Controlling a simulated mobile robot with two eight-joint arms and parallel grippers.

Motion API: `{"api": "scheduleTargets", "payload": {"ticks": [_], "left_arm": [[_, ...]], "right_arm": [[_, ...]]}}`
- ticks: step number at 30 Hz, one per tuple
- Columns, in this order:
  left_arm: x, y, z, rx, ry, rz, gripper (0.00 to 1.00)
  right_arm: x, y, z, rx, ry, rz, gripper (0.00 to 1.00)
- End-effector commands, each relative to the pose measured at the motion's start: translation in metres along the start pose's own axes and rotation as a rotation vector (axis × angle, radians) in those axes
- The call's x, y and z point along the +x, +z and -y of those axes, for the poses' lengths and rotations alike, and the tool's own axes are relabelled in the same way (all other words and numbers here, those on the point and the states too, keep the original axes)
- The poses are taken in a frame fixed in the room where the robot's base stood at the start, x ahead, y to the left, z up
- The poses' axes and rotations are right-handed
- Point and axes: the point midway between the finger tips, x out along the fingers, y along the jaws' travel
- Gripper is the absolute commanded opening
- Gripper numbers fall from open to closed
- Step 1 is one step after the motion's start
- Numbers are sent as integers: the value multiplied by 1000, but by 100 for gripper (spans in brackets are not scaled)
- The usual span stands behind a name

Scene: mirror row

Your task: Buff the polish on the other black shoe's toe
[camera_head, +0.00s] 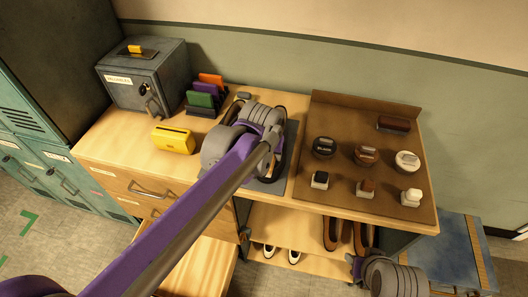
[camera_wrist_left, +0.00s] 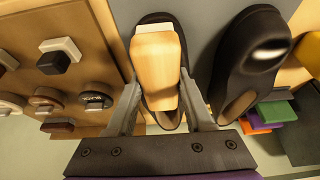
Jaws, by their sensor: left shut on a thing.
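My left gripper (camera_wrist_left: 160,104) is shut on a tan buffing block with a pale end (camera_wrist_left: 161,62). It holds the block over one black shoe (camera_wrist_left: 157,17), hiding most of that shoe, including much of its toe; I cannot tell whether the block touches it. The other black shoe (camera_wrist_left: 245,65) stands beside it with a bright shiny spot on its toe. Both are on a grey mat (camera_head: 268,186). In the head view my left gripper (camera_head: 268,140) covers most of the shoes. My right gripper (camera_head: 356,266) is low at the bottom right, its jaws unclear.
A brown board (camera_head: 345,112) right of the mat holds polish tins, small daubers and a dark brush (camera_head: 393,124). Left are a yellow box (camera_head: 173,139), coloured cards in a rack (camera_head: 203,99) and a grey metal box (camera_head: 146,75). Brown shoes (camera_head: 334,234) stand on a lower shelf.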

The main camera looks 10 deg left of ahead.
Motion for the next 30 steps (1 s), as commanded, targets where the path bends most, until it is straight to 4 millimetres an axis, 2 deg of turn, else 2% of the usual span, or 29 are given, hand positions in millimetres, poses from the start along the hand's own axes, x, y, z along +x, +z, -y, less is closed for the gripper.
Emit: {"api": "scheduleTargets", "payload": {"ticks": [10, 15, 25, 30], "left_arm": [[3, -1, -30, 2, 2, 0, 0], [4, 0, -38, 0, 1, 0, 0], [6, -11, -37, -1, 1, 0, 0], [6, -10, -25, -3, -1, 0, 0]], "right_arm": [[0, 0, 0, 0, 0, 0, 45], [0, 0, 0, 0, 0, 0, 45], [-3, -3, 0, 0, 0, -2, 45], [-3, -3, 0, 0, 0, -2, 45]]}}
